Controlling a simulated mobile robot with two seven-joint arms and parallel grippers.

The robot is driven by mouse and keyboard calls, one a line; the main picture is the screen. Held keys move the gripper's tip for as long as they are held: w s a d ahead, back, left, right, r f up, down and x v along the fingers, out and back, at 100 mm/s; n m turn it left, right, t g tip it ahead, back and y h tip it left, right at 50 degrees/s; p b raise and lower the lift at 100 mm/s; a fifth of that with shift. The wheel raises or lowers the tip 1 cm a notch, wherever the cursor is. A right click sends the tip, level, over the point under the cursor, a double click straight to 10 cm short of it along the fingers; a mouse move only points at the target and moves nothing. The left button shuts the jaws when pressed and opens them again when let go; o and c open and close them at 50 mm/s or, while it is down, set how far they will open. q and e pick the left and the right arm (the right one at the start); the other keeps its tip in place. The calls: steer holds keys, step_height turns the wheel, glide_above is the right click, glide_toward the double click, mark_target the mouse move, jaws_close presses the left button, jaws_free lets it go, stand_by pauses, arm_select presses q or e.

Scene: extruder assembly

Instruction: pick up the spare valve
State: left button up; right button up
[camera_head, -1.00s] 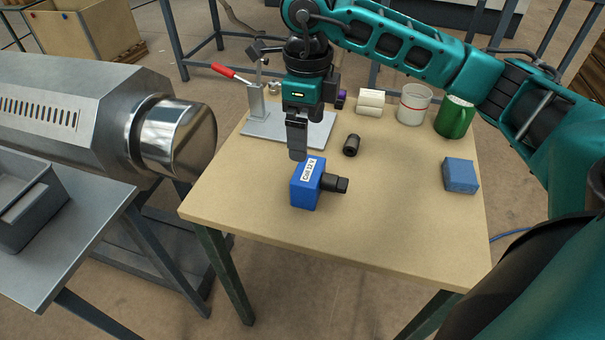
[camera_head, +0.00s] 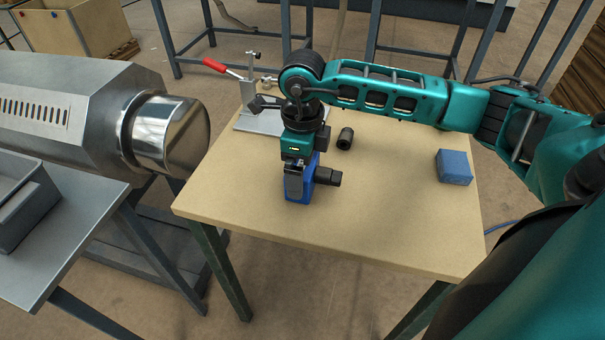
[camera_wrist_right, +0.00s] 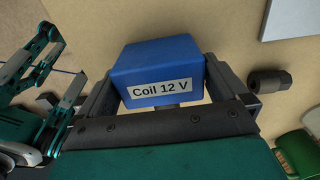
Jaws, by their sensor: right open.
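The spare valve (camera_head: 308,192) appears to be the blue block with a dark stub on its right side, lying on the wooden table. In the right wrist view the blue block (camera_wrist_right: 158,68) shows a white "Coil 12 V" label. My right gripper (camera_head: 293,188) is down at the block, pointing downward. In the wrist view its open fingers (camera_wrist_right: 161,75) stand on the left and right of the block. Narrow gaps seem to show beside it; contact is hard to tell.
A dark cylindrical fitting (camera_head: 345,138) lies behind the valve. A blue box (camera_head: 454,167) sits at the table's right. A stand with a red-handled clamp (camera_head: 215,65) is at the back left. The front of the table (camera_head: 330,235) is clear.

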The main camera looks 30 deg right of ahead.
steer(key=shift+c, duration=0.2)
steer(key=c, duration=0.7)
steer(key=shift+c, duration=0.5)
steer(key=shift+r, duration=0.2)
